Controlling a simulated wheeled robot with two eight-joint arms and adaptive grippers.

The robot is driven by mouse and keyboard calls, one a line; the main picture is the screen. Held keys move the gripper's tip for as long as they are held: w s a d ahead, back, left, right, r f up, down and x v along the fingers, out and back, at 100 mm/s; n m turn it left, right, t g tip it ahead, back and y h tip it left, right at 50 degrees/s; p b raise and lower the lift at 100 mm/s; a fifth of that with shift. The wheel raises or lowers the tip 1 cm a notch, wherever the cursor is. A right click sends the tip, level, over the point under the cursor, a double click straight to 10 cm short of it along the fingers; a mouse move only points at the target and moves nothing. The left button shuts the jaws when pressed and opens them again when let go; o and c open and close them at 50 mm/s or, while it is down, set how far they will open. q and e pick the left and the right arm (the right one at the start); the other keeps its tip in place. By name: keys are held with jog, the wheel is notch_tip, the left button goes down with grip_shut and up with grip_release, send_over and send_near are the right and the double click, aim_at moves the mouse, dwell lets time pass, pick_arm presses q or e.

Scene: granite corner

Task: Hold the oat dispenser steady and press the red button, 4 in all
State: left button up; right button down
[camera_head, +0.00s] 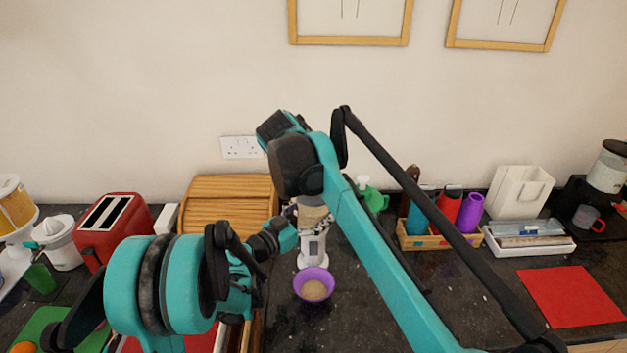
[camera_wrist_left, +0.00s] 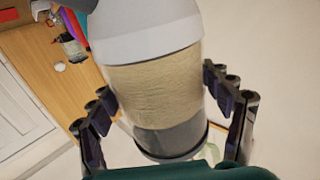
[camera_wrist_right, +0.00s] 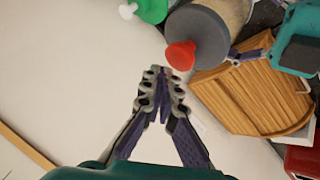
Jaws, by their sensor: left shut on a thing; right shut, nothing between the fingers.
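The oat dispenser (camera_head: 313,247) stands on the dark counter, with a white lower body and a clear container of oats. The oats fill much of the container in the left wrist view (camera_wrist_left: 155,88). My left gripper (camera_wrist_left: 162,98) is shut around the container, one finger on each side. The red button (camera_wrist_right: 180,55) sits on the dispenser's grey cap (camera_wrist_right: 203,35). My right gripper (camera_wrist_right: 160,85) is shut and empty, its tips close to the button; I cannot tell whether they touch. In the head view my right arm hides the button. A purple bowl (camera_head: 314,286) holding oats stands before the dispenser.
A wooden bread box (camera_head: 230,190) and a red toaster (camera_head: 112,232) stand to the left. A wooden crate with bottles (camera_head: 440,240) and a white tray (camera_head: 530,247) stand to the right. A red mat (camera_head: 572,296) lies at far right. The wall is close behind.

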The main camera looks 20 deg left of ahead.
jog(key=shift+f, duration=0.1)
jog(key=shift+f, duration=0.35)
jog(key=shift+f, duration=1.05)
dwell(1.2)
jog(key=shift+r, duration=1.5)
jog(key=shift+r, duration=2.5)
